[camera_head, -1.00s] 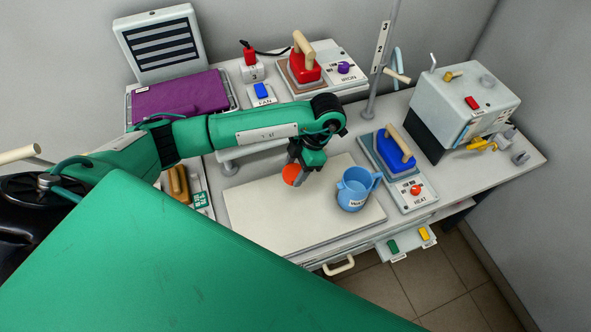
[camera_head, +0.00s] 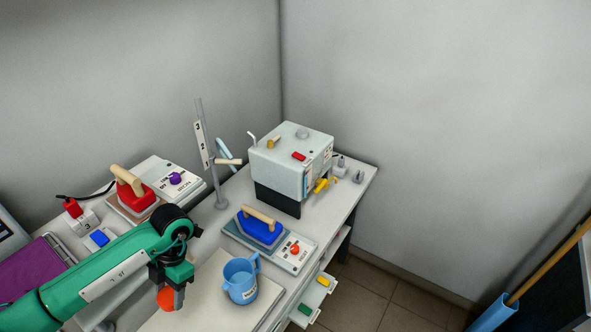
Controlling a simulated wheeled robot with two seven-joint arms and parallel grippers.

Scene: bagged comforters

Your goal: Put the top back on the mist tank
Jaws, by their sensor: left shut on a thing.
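My left gripper (camera_head: 178,291) is shut on a round orange-red piece (camera_head: 166,299). It is above the white board, left of the blue mug, and its fingers partly hide the piece. A white box-shaped tank (camera_head: 289,163) stands upright on a dark base at the back right corner of the table, apart from my gripper. On top it has a grey round knob (camera_head: 302,134), a yellow fitting (camera_head: 273,142) and a red switch (camera_head: 299,155). Its label is too small to read. My right gripper is not in view.
A blue mug (camera_head: 239,284) stands on the white board (camera_head: 206,317). A blue iron (camera_head: 260,231) with a wooden handle sits on its stand between mug and tank. A grey pole (camera_head: 219,181) with a side peg rises left of the tank. A red iron (camera_head: 130,191) stands farther left.

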